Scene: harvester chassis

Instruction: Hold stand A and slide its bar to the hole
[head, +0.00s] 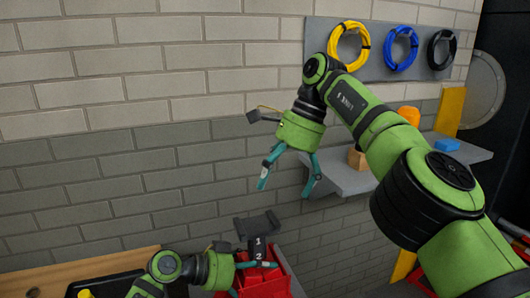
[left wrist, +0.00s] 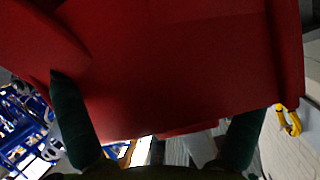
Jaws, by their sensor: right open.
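A dark grey upright piece (head: 258,226) with a forked top and the labels 1 and 2 stands at the bottom centre of the head view. No letter A is readable, so I cannot tell if it is stand A. I cannot make out a bar or a hole. My left gripper (head: 244,278) is low, beside this piece and a red part (head: 266,284). In the left wrist view its two fingers are wide apart, with a broad red surface (left wrist: 180,65) filling the view beyond them. My right gripper (head: 289,182) is open and empty, above and apart from the piece.
A grey shelf (head: 345,181) on the brick wall holds an orange item, a wooden block and a blue block (head: 447,145). Yellow, blue and black coils hang on a grey panel (head: 376,63). A wooden edge (head: 80,270) lies at lower left. Space before the left wall is free.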

